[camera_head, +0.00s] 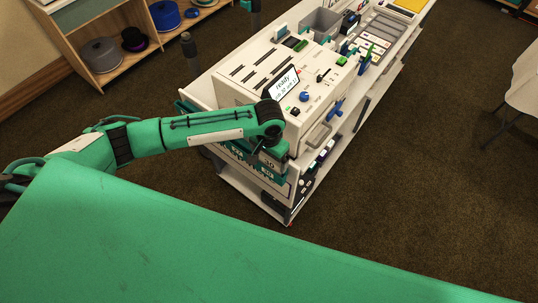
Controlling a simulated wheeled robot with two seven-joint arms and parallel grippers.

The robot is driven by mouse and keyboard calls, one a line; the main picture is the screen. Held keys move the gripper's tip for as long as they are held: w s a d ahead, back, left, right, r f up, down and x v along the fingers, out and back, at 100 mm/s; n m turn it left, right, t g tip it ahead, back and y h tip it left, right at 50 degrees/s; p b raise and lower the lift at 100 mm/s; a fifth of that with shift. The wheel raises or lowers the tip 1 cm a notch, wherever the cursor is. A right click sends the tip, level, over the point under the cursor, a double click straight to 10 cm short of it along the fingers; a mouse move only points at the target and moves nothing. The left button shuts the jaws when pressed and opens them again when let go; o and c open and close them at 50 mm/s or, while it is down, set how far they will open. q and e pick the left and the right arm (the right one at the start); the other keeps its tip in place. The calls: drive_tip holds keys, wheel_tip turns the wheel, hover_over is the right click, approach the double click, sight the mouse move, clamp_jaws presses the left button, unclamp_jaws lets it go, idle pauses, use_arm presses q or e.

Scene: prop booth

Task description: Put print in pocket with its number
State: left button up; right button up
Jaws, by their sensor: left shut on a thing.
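My left arm reaches in from the left to the near end of a white cart (225,92). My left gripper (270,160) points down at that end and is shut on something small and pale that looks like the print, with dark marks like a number. The arm's wrist hides much of it. A row of teal pockets (237,150) with small number labels runs along the cart's near end, close to the gripper. I cannot tell whether the held piece is inside a pocket or in front of it. My right gripper is not in view.
A white machine (290,72) with slots, knobs and a tilted screen (284,83) reading "ready" stands on the cart. A grey bin (322,22) is behind it. A wooden shelf (125,70) with spools and a hat is at upper left.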

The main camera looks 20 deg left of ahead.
use_arm(q)
drive_tip(key=o, duration=0.4)
drive_tip(key=shift+c, duration=0.2)
wheel_tip(320, 180, up, 14)
drive_tip(key=b, duration=0.3)
drive_tip(key=shift+d+f, duration=0.1)
drive_tip(key=shift+f, duration=0.05)
idle(0.6)
